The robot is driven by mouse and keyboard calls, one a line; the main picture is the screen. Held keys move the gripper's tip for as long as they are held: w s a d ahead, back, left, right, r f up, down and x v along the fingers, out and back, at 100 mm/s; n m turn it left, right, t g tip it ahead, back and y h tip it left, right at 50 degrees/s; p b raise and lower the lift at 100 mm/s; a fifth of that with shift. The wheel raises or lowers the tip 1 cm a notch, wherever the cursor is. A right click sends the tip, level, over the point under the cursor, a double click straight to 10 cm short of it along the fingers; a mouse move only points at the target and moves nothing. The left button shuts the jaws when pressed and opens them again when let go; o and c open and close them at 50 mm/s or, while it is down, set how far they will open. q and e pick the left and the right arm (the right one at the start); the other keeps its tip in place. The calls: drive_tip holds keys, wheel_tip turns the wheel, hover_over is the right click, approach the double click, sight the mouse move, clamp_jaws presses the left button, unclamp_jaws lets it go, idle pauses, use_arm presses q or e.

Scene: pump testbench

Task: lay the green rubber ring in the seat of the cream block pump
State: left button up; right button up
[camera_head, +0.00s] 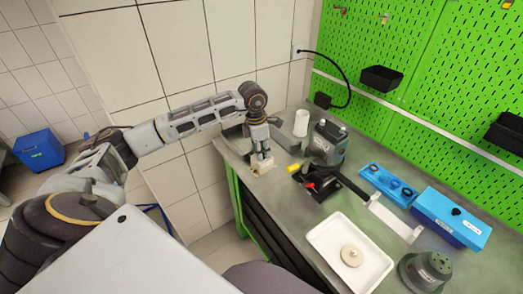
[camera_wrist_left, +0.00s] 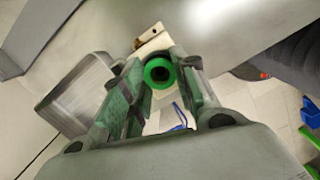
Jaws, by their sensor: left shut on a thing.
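The cream block pump (camera_head: 262,167) sits near the left end of the grey bench, close to its front edge. It also shows in the left wrist view (camera_wrist_left: 152,42), partly hidden by my fingers and the ring. My left gripper (camera_head: 262,154) points down right over the block. In the left wrist view the green rubber ring (camera_wrist_left: 157,66) is between the two fingertips, which are shut on it. The ring is at the block, but I cannot tell whether it touches the seat. The head view does not show the ring clearly. My right gripper is not in view.
A grey block (camera_head: 286,139), a white cylinder (camera_head: 301,123) and a dark pump (camera_head: 328,143) stand close to the right. A blue holder (camera_head: 375,178), a blue box (camera_head: 445,225) and a white tray (camera_head: 318,236) lie further right. The green pegboard (camera_head: 440,70) bounds the back.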

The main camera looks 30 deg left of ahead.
use_arm(q)
drive_tip(key=shift+f, duration=0.1)
idle(0.5)
drive_tip(key=o, duration=0.7)
drive_tip(key=r, duration=0.4)
drive_tip(key=s+r, duration=0.1)
drive_tip(key=r, duration=0.3)
drive_tip(key=a+r, duration=0.1)
drive_tip(key=r, duration=0.3)
drive_tip(key=shift+s, duration=0.15)
drive_tip(key=shift+f, duration=0.1)
idle(0.3)
